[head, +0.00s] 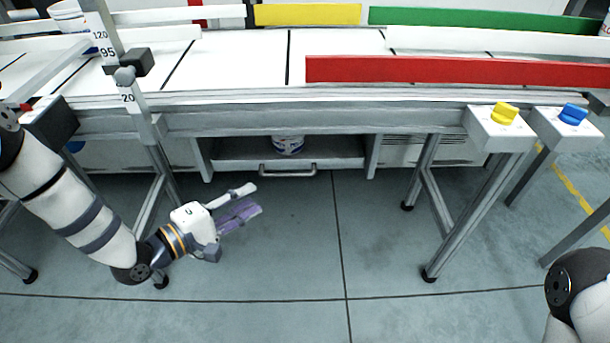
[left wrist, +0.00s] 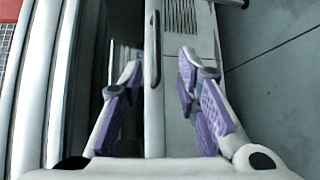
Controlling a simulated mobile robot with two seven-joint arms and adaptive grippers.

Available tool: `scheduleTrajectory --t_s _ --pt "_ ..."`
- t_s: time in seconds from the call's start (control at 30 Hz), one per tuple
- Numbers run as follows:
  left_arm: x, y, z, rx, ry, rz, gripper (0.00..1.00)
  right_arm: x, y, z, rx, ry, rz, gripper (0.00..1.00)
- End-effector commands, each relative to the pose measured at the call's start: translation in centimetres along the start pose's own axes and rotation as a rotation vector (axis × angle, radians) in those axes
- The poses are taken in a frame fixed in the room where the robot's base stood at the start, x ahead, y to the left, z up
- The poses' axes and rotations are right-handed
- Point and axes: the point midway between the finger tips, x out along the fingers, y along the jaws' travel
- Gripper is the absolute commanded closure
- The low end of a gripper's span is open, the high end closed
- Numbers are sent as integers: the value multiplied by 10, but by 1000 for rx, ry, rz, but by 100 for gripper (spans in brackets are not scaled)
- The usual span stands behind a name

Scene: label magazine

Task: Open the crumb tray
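The crumb tray (head: 235,164) is a wide grey drawer low under the conveyor, with a bar handle (head: 288,173) on its front. A white and blue tub (head: 288,145) shows in the dark space above it. My left gripper (head: 247,200) is open and empty, below and left of the handle in the head view. In the left wrist view the handle (left wrist: 154,50) shows as an upright bar between the spread purple-padded fingers (left wrist: 158,75); I see no contact. My right gripper is out of view.
Conveyor legs (head: 160,175) stand beside my left arm and at the right (head: 432,235). A vented panel (head: 430,150) is right of the tray. Yellow (head: 504,113) and blue (head: 573,114) knobs sit on posts. The floor (head: 330,240) before the tray is clear.

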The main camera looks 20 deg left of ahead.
Motion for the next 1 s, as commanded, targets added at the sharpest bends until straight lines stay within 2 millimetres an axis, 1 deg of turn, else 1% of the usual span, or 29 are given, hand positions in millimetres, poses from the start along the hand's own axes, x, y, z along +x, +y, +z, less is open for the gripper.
scheduleTrajectory --t_s 0.13,0.2,0.27,0.5,0.63,0.7,0.8,1.0 --pt "3 3 -3 -5 -3 17 70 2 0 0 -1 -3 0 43" --pt "12 3 -3 -5 -4 18 70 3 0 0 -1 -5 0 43" --pt "24 3 -2 -5 -6 17 70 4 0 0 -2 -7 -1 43" --pt "86 3 -2 -4 -5 15 70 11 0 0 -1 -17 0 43" --pt "108 3 -2 -4 -3 15 70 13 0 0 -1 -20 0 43" --pt "116 4 -2 -5 -3 14 70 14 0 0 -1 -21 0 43" --pt "121 4 -3 -5 -1 15 70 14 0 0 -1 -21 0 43" --pt "121 5 -2 -6 -1 15 70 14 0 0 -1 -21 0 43"
